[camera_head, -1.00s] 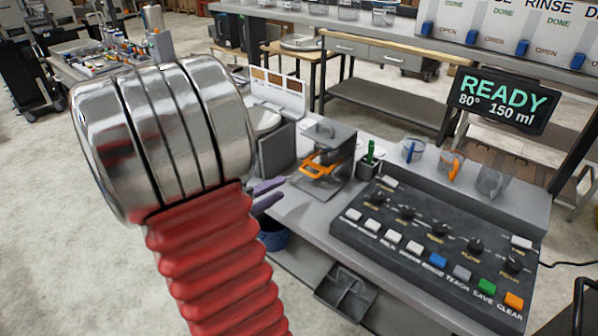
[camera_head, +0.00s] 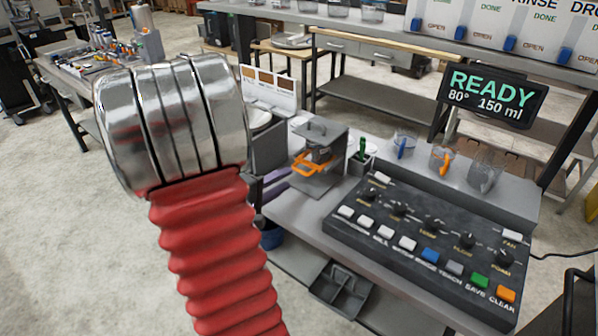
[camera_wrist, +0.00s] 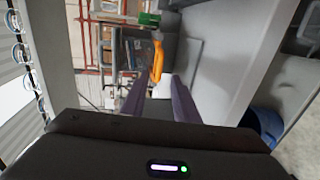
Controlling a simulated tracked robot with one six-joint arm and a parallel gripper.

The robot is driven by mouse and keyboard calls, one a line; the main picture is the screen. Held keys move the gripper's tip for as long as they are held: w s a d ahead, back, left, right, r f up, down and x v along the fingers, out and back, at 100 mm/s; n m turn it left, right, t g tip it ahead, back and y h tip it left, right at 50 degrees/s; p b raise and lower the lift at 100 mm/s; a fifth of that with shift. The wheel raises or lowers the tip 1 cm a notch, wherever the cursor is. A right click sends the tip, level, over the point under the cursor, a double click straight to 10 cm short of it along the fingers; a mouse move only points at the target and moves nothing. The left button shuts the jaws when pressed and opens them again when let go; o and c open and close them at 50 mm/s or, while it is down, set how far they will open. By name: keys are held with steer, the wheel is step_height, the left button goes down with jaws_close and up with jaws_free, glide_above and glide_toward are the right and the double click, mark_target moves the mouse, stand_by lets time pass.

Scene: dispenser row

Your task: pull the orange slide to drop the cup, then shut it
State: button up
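The orange slide (camera_head: 308,165) is a loop-shaped handle on the front of a small grey dispenser (camera_head: 325,134) on the bench. In the wrist view the orange slide (camera_wrist: 157,60) lies ahead, in line with the gap between my fingers. My gripper (camera_wrist: 158,88) is open, its two purple fingers apart, with nothing held. In the head view my gripper (camera_head: 277,181) shows just left of and below the slide, partly hidden behind my arm. I cannot make out a cup inside the dispenser.
A dark button panel (camera_head: 430,235) fills the bench on the right. Clear mugs with blue (camera_head: 404,143) and orange (camera_head: 441,158) handles stand behind it. A green-handled item (camera_head: 362,155) is right of the dispenser. A screen (camera_head: 492,98) reads READY. A blue bin (camera_head: 271,234) is below.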

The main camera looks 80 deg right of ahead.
mark_target(299, 172)
steer(key=x, duration=0.8)
jaws_close()
steer(key=shift+f, duration=0.1)
steer(key=shift+f, duration=0.1)
stand_by(0.4)
